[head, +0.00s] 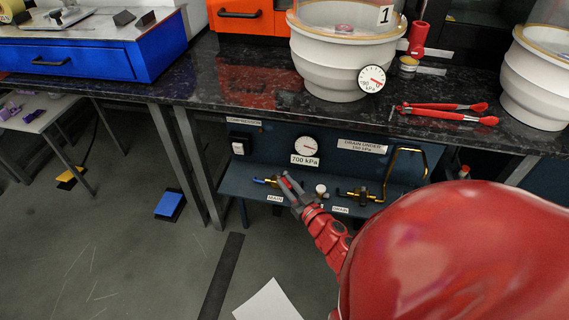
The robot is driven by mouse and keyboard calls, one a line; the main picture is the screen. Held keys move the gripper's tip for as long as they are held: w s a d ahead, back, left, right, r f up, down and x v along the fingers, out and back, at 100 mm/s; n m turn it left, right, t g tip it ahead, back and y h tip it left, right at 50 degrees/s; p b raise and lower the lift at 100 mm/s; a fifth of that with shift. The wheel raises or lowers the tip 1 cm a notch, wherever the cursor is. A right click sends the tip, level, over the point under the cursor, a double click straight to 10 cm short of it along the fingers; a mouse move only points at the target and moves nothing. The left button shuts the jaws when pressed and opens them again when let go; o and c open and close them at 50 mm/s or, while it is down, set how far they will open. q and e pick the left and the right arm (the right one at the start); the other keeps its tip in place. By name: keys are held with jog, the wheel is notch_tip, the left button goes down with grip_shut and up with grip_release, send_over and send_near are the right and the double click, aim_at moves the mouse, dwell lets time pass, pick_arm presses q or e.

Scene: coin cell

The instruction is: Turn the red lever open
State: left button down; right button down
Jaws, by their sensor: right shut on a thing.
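My right gripper (287,184) reaches down to the low blue shelf under the counter. Its dark fingers are shut on the red lever, at a small valve by the label on the left. The fingers hide most of the lever, so its angle cannot be told. A blue-tipped fitting (264,182) sticks out just left of the fingers. My left gripper is not in view.
A white-topped knob (321,190) and a brass valve (361,195) stand right of the gripper, near a bent brass pipe (405,160). A gauge (306,146) labelled 700 kPa is above. The dark counter (240,75) overhangs. Red-handled tongs (445,112) lie on it.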

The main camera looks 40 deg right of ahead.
jog(key=shift+d+n+y+p, duration=0.2)
jog(key=shift+n+y+p, duration=0.2)
jog(key=shift+y+p, duration=0.25)
jog(key=shift+d+n+y+p, duration=0.15)
jog(key=shift+n+y+p, duration=0.3)
jog(key=shift+y, duration=0.2)
jog(key=c, duration=0.7)
grip_release()
jog(key=shift+f, duration=0.1)
jog(key=s+p, duration=0.1)
jog(key=s, duration=0.4)
jog(key=s+p, duration=0.1)
jog(key=s, duration=0.5)
jog(key=s+d+p, duration=0.1)
jog(key=s, duration=0.5)
jog(key=shift+s, duration=0.15)
